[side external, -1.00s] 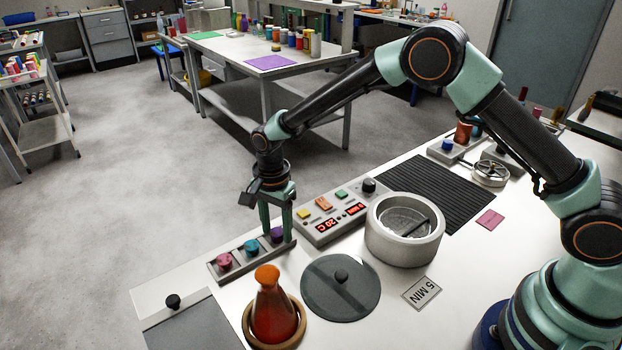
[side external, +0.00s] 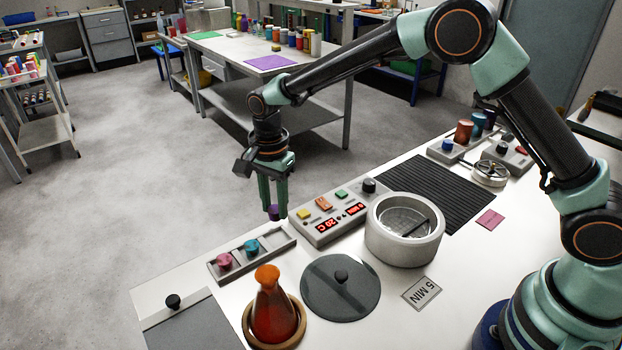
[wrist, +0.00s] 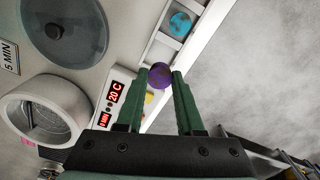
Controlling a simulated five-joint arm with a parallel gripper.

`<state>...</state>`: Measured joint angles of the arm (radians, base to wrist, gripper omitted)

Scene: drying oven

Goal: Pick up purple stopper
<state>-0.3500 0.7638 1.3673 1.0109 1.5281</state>
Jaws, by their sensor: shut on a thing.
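The purple stopper (side external: 273,212) is between the fingertips of my gripper (side external: 272,204) in the side external view, held above the rack. In the wrist view the purple stopper (wrist: 160,75) sits between the two green fingers of my gripper (wrist: 161,78). My gripper is shut on it. The grey stopper rack (side external: 275,246) lies below, with a pink stopper (side external: 224,261) and a blue stopper (side external: 251,248) in it. Its right slot is empty. The blue stopper also shows in the wrist view (wrist: 181,23).
The control panel (side external: 331,212) and the round oven (side external: 404,230) stand right of the rack. A flask with an orange stopper (side external: 267,272) stands in front, beside a dark round lid (side external: 340,287). Beyond the bench edge is open floor.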

